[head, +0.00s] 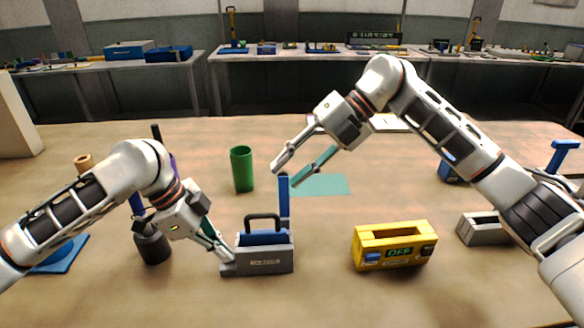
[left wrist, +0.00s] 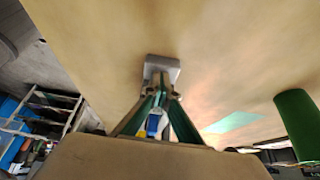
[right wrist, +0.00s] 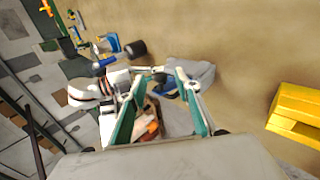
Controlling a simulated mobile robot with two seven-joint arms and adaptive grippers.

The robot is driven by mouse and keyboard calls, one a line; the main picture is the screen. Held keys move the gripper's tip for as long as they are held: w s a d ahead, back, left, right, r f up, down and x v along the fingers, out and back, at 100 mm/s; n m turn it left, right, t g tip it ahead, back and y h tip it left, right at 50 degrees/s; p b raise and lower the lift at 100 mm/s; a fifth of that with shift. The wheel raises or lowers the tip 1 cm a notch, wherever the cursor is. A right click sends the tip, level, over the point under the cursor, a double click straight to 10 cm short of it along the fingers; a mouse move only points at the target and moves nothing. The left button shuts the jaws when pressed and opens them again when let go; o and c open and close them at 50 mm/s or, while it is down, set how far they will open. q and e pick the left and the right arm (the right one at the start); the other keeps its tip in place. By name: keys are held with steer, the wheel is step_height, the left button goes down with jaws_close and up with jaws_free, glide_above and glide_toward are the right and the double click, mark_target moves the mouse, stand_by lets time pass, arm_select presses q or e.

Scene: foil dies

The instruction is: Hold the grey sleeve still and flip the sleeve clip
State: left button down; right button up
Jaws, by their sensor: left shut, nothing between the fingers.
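The grey sleeve (head: 264,262) is an open-topped box with a label on its front, standing on the table. A blue body and a black handle (head: 262,217) show in its top. A blue upright bar (head: 284,203), which looks like the clip, rises at its right rear. My left gripper (head: 226,257) is shut and empty, its tips low at the sleeve's left end; contact is unclear. In the left wrist view, a grey block (left wrist: 162,66) lies just beyond the fingertips. My right gripper (head: 286,177) is open, its fingertips near the top of the bar.
A yellow box (head: 393,245) marked OFF stands to the right, with a grey open tray (head: 482,228) beyond it. A green cylinder (head: 242,169) stands behind the sleeve, near a flat green mat (head: 319,185). A dark cylinder (head: 153,246) stands left of my left gripper.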

arm_select(q)
steer(key=shift+s+a+f, duration=0.1)
steer(key=shift+f, duration=0.3)
arm_select(e)
steer(key=shift+f, duration=0.1)
jaws_close()
steer(key=shift+s, duration=0.1)
